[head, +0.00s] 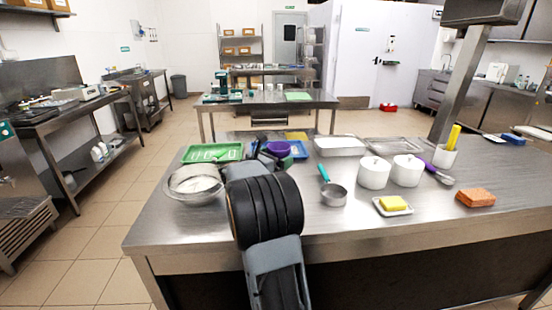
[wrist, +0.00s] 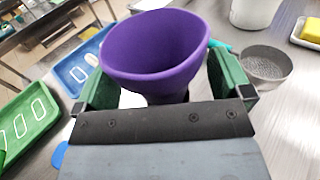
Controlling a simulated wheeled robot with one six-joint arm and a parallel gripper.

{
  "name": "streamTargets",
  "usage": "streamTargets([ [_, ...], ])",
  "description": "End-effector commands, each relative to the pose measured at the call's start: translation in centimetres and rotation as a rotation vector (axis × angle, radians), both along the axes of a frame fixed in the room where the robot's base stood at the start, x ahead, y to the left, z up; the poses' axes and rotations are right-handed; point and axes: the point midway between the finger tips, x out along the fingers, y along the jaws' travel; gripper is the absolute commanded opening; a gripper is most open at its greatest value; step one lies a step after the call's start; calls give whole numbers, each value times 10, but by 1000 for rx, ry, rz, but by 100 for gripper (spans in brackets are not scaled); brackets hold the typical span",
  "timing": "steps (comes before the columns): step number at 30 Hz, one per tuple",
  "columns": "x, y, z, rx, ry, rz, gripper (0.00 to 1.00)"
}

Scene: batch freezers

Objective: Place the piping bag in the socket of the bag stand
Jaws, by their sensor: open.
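The purple piping bag (wrist: 155,50) stands wide end up, like an open cone, between the fingers of my gripper (wrist: 162,78) in the wrist view. It also shows in the head view (head: 278,148), just beyond my arm. My gripper is open, with one green finger on each side of the bag. I cannot tell whether either finger touches it. The bag's lower end is hidden behind my gripper body.
A green tray (head: 190,158) and a blue tray (head: 304,151) flank the bag. A metal bowl (head: 178,195) is left of my arm. The table's front right is clear.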

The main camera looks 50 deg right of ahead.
Motion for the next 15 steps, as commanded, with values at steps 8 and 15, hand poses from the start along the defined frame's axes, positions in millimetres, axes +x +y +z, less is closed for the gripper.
streamTargets([
  [8,1,25,5,-1,0,5,97],
  [15,0,73,7,-1,0,5,97],
])
